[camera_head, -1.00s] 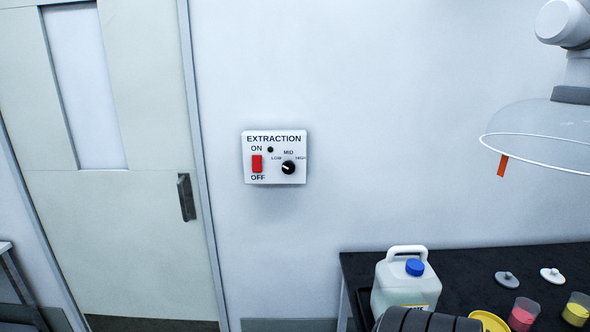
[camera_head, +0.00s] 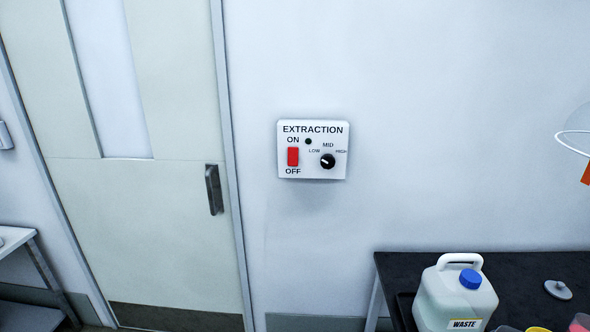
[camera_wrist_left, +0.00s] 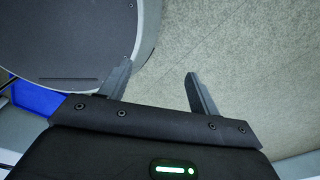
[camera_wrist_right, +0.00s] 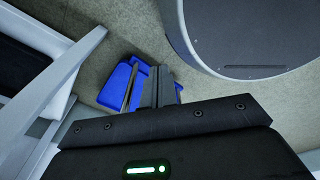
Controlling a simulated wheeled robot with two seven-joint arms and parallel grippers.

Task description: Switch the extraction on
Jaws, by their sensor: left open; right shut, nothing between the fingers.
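A white extraction control box (camera_head: 312,172) is fixed to the wall in the head view, right of the door. It has a red rocker switch (camera_head: 293,157) between the words ON and OFF, a small dark indicator lamp (camera_head: 308,141), and a black knob (camera_head: 328,161) under LOW, MID and HIGH. Which way the rocker is tipped is too small to tell. My left gripper (camera_wrist_left: 160,78) is open and empty above the floor in the left wrist view. My right gripper (camera_wrist_right: 157,75) is shut and empty in the right wrist view. Neither gripper shows in the head view.
A dark-topped bench (camera_head: 520,262) stands at the lower right with a waste jug (camera_head: 455,300) and a grey lid (camera_head: 558,289). A door with a dark handle (camera_head: 214,189) is left of the box. A white table (camera_head: 14,238) is at far left. The wall around the box is clear.

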